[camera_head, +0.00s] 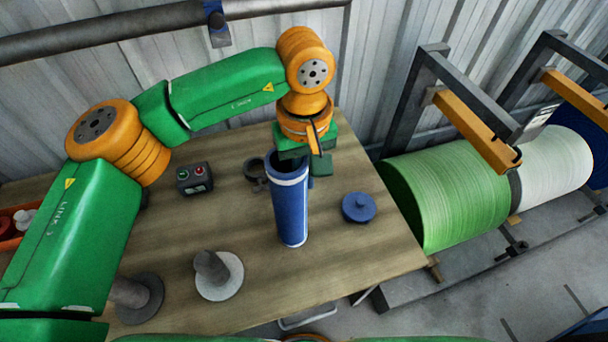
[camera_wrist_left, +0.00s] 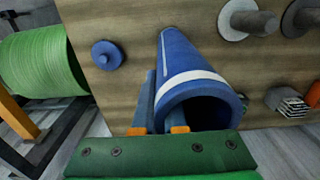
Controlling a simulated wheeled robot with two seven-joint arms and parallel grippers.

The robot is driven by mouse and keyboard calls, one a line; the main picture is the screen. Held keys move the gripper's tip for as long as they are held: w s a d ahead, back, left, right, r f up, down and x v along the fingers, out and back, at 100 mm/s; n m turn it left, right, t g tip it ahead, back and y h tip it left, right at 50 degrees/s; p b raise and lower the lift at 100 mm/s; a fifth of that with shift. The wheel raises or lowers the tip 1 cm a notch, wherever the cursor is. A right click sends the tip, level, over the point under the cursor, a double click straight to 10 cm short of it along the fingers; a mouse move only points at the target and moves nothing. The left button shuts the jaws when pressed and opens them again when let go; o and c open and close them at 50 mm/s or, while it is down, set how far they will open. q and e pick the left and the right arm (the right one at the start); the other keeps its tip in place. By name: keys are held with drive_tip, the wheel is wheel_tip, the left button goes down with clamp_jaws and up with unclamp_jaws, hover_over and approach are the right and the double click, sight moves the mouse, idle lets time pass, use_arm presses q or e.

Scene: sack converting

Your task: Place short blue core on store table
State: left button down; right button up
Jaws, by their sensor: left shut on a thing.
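The short blue core (camera_head: 291,212) is a hollow blue tube with a white band near its upper end. It stands roughly upright over the wooden store table (camera_head: 370,270); I cannot tell whether its lower end touches the wood. My left gripper (camera_head: 298,160) is shut on its upper end from above. In the left wrist view the core (camera_wrist_left: 178,60) extends away from the gripper (camera_wrist_left: 158,130), its open mouth nearest the camera. The fingers are partly hidden by the core. My right gripper is not in view.
A blue knobbed disc (camera_head: 358,207) lies right of the core. A grey spindle (camera_head: 218,275) with a pale round base stands front left, a darker one (camera_head: 134,298) beside it. A button box (camera_head: 194,178) sits at the back left. Green (camera_head: 446,198) and white (camera_head: 552,163) rolls stand right.

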use_arm(q)
drive_tip(key=shift+s+f, duration=0.15)
drive_tip(key=shift+f, duration=0.45)
drive_tip(key=shift+s+f, duration=0.15)
drive_tip(key=shift+f, duration=0.55)
drive_tip(key=c, duration=1.4)
unclamp_jaws()
drive_tip(key=shift+w+f, duration=0.1)
drive_tip(key=shift+f, duration=0.05)
drive_tip(key=o, duration=0.4)
drive_tip(key=shift+r, duration=0.6)
wheel_tip(320, 180, up, 11)
drive_tip(key=shift+r+b, duration=0.2)
drive_tip(key=shift+b, duration=0.1)
